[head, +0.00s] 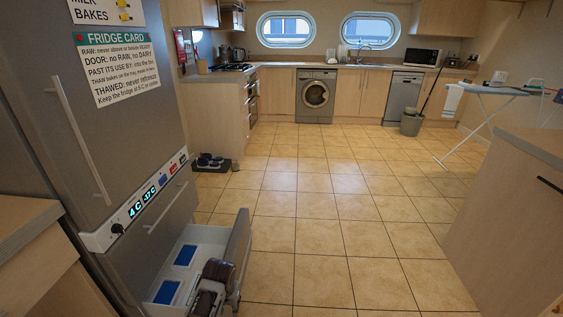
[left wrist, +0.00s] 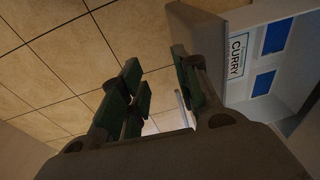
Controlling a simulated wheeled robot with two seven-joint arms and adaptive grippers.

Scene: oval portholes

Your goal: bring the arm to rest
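My left gripper (head: 214,284) is low at the front of the head view, at the front panel of the pulled-out freezer drawer (head: 202,236). In the left wrist view its green-padded fingers (left wrist: 158,68) stand apart with a gap between them and nothing gripped. A thin pale bar shows beyond the gap; I cannot tell whether it touches a finger. The drawer (left wrist: 245,13) is to the right of the fingers there. My right gripper is in neither view.
The drawer holds a blue pack (head: 185,255) and another blue pack (head: 166,292). A "CURRY" label (left wrist: 237,55) is inside it. The grey fridge (head: 110,130) rises at left. A wooden counter (head: 500,220) stands at right. The tiled floor (head: 330,220) between is clear.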

